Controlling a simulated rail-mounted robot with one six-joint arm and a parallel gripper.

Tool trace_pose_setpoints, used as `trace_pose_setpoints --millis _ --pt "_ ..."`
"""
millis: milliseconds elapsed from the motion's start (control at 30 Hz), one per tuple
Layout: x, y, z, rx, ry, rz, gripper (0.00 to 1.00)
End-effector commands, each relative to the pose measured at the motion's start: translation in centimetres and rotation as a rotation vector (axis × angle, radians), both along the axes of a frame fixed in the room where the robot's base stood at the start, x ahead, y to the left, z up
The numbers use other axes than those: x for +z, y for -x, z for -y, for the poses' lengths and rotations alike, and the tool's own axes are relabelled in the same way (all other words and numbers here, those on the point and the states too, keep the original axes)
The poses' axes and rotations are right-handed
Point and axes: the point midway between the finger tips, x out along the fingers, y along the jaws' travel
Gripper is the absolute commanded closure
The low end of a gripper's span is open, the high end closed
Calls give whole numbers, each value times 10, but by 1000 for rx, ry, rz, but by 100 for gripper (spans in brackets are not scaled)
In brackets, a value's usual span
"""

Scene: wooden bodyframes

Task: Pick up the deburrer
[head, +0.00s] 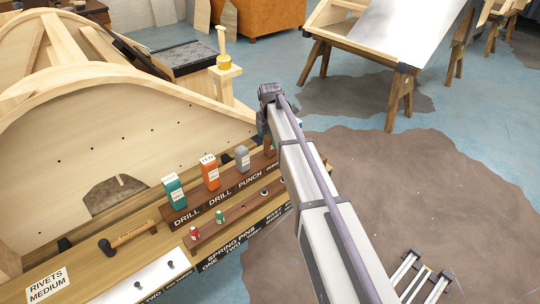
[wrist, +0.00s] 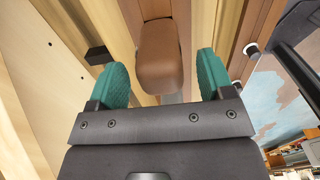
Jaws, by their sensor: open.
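In the wrist view, my gripper (wrist: 162,62) is open, with one teal finger pad on each side. A brown, rounded block-like piece (wrist: 158,55) shows between and beyond the fingertips, with a gap on both sides. It may be the deburrer's handle, but I cannot tell for sure. I cannot make out a deburrer in the head view, where my arm covers the right end of the tool rack (head: 232,190) and hides most of my gripper.
The rack holds a teal drill box (head: 173,190), an orange drill box (head: 210,172) and a grey punch box (head: 242,158). A hammer (head: 128,237) lies on the bench to the left. A large wooden frame (head: 130,130) stands behind.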

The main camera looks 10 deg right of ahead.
Motion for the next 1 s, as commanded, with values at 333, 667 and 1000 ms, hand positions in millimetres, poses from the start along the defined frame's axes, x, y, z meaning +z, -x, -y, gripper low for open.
trace_pose_setpoints --millis 333,667,1000 --pt "-2 0 0 0 0 0 37" --pt "-2 0 0 0 0 0 69" --pt "-2 0 0 0 0 0 89"
